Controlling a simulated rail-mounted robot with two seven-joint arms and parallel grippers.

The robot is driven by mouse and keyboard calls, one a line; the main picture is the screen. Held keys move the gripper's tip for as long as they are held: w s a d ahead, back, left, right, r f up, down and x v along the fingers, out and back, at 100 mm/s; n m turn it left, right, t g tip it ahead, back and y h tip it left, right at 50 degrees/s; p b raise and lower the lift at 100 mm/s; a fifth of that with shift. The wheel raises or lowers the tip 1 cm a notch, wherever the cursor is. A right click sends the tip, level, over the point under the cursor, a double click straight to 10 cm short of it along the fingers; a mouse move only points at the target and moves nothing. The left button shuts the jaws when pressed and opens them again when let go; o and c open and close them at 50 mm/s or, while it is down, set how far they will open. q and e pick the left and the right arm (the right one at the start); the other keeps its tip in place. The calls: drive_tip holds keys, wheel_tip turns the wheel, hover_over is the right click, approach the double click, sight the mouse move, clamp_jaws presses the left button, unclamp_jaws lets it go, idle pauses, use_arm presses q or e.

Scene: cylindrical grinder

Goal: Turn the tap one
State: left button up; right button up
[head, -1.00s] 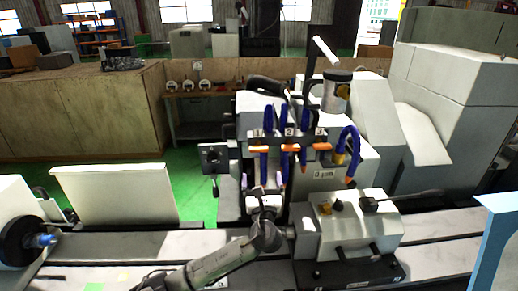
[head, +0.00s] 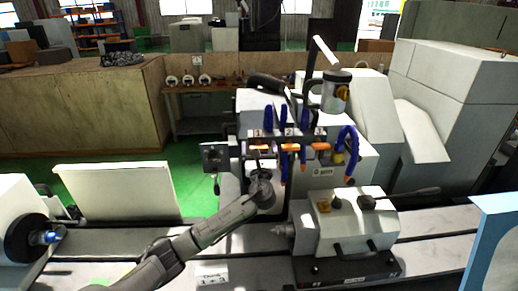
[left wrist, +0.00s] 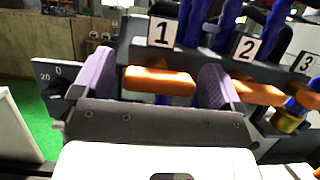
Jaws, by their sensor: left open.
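Tap one's orange handle (left wrist: 160,82) lies level below the label 1 (left wrist: 163,31) in the left wrist view. The two pale purple fingers of my left gripper (left wrist: 157,72) are apart, one on either side of the handle. I cannot tell whether they touch it. In the head view my left gripper (head: 259,158) is in front of tap one, below its label (head: 257,133), and partly hides it. My right gripper is not in view.
Tap two's orange handle (left wrist: 258,92) is close beside the right finger. Tap three (head: 320,146) is farther right. A dial panel (left wrist: 57,84) stands left of the fingers. The tailstock block (head: 345,215) is below and right of my arm.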

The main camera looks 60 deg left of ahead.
use_arm(q)
drive_tip(key=c, duration=0.9)
drive_tip(key=shift+c, duration=0.2)
